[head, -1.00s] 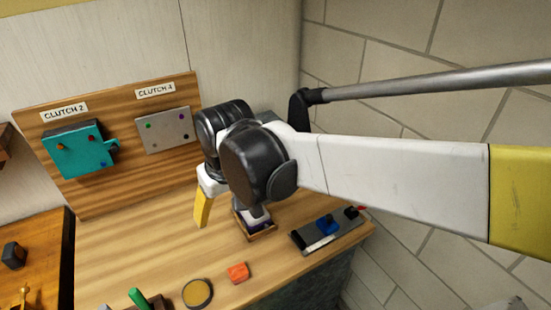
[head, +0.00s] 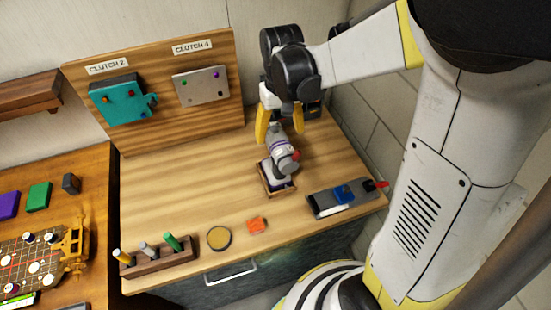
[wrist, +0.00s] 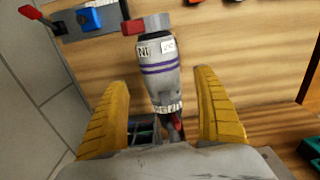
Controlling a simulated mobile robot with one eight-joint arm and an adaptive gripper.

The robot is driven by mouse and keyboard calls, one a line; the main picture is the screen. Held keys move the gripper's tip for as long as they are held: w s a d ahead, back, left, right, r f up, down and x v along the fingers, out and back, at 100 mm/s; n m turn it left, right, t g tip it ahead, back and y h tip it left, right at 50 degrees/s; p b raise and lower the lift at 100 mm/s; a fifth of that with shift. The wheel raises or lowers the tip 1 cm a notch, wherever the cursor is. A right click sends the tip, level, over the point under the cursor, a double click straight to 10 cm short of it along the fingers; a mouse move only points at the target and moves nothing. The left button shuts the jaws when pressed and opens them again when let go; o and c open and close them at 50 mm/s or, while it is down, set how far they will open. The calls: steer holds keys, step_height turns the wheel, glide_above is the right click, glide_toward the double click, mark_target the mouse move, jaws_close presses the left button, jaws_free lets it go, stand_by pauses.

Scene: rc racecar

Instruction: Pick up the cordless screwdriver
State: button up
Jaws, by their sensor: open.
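The cordless screwdriver (head: 281,150) is pale grey with purple bands and stands tilted on the right part of the wooden bench. Its lower end is at a small wooden-framed holder (head: 262,185). My gripper (head: 279,122) is open just above and behind it, with yellow fingers. In the wrist view the screwdriver (wrist: 163,78) lies between the two open fingers of my gripper (wrist: 166,105), with a visible gap on each side. A red part shows at its near end, partly hidden by my gripper's palm.
A grey device with a blue block and red lever (head: 343,196) sits right of the holder. An orange block (head: 257,225), a round tin (head: 219,238) and a pen rack (head: 158,256) line the front. The clutch board (head: 160,90) stands behind. The bench's middle left is clear.

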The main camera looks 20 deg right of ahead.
mark_target(278, 137)
steer(key=f, duration=0.4)
steer(key=shift+w+a+b, duration=0.15)
steer(key=shift+w+b, duration=0.05)
steer(key=shift+b, duration=0.15)
steer(key=shift+s+f, duration=0.1)
steer(key=shift+f, duration=0.2)
steer(key=shift+f+b, duration=0.3)
steer(key=shift+b, duration=0.05)
steer(key=c, duration=1.5)
